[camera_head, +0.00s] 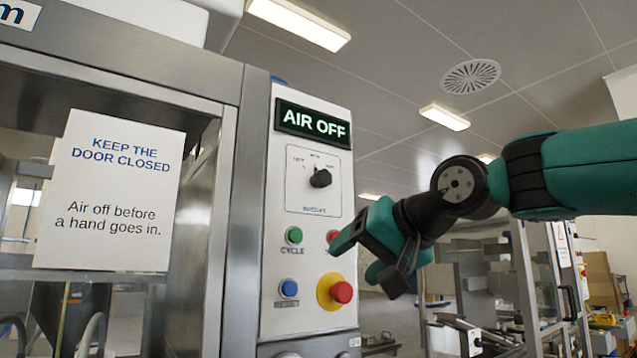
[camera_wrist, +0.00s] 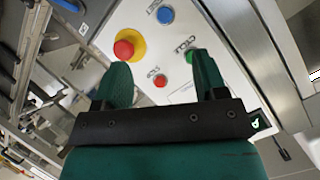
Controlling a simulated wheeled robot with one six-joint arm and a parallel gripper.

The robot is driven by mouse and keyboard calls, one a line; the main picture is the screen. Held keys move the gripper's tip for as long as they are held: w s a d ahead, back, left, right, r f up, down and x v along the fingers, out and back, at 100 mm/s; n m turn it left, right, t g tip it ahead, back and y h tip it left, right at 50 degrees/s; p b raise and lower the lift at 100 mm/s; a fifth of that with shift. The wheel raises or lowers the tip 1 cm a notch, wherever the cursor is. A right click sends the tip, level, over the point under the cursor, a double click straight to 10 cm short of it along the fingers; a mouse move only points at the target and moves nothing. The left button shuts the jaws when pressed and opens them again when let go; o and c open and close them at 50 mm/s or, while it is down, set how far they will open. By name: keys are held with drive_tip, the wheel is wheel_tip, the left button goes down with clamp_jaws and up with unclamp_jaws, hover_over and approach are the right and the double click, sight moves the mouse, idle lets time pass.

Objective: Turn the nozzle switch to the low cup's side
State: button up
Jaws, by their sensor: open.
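The nozzle switch is a black knob (camera_head: 320,178) on a white plate high on the control panel, below the lit AIR OFF sign. Small labels sit above it; the left one reads LEFT. The knob seems to point towards the right label, but its exact setting is hard to tell. My gripper (camera_head: 356,254) is to the right of the panel, lower than the switch and apart from it. In the wrist view my gripper (camera_wrist: 160,72) is open and empty, its fingers pointing towards the button area. The switch is not clearly visible there. No cups are visible.
Below the switch are a green button (camera_head: 294,235), a red button (camera_head: 333,237) partly behind my gripper, a blue button (camera_head: 289,288) and a red emergency stop (camera_head: 341,292) on yellow. A glazed door with a warning sign (camera_head: 108,190) stands left. Space right of the switch is clear.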

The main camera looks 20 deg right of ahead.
sight(326, 177)
drive_tip(key=d+r+m+t, duration=0.2)
drive_tip(key=r+t, duration=0.1)
drive_tip(key=r, duration=0.5)
drive_tip(key=d+r+m+t, duration=0.1)
drive_tip(key=d+r+t, duration=0.15)
drive_tip(key=r, duration=0.55)
drive_tip(key=p+x, duration=0.6)
drive_tip(key=x, duration=1)
drive_tip(key=shift+w, duration=0.3)
drive_tip(key=shift+w+a+f, duration=0.1)
drive_tip(key=shift+w, duration=0.25)
drive_tip(key=shift+c, duration=0.2)
drive_tip(key=c, duration=0.9)
